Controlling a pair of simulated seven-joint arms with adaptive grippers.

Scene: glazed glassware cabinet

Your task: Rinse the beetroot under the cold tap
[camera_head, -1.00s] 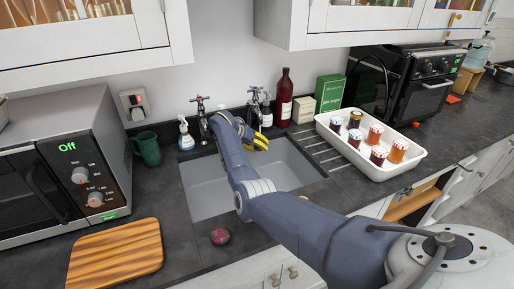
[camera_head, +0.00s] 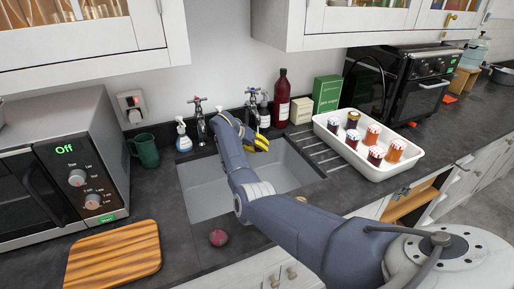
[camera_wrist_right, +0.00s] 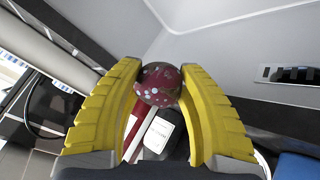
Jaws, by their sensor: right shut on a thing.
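My right gripper (camera_head: 257,146) has yellow fingers and is over the sink, by the right-hand tap (camera_head: 254,97). In the right wrist view, the right gripper (camera_wrist_right: 158,85) is shut on a round dark-red beetroot (camera_wrist_right: 157,86) with pale spots on it. The beetroot is hidden in the head view. The left-hand tap (camera_head: 199,112) stands apart from the gripper. I cannot make out any running water. My left gripper is not in view.
A round purple-red vegetable (camera_head: 218,237) lies on the counter in front of the sink (camera_head: 196,199). A chopping board (camera_head: 113,254) and microwave (camera_head: 75,178) are left. A white tray (camera_head: 361,164) of several jars is right.

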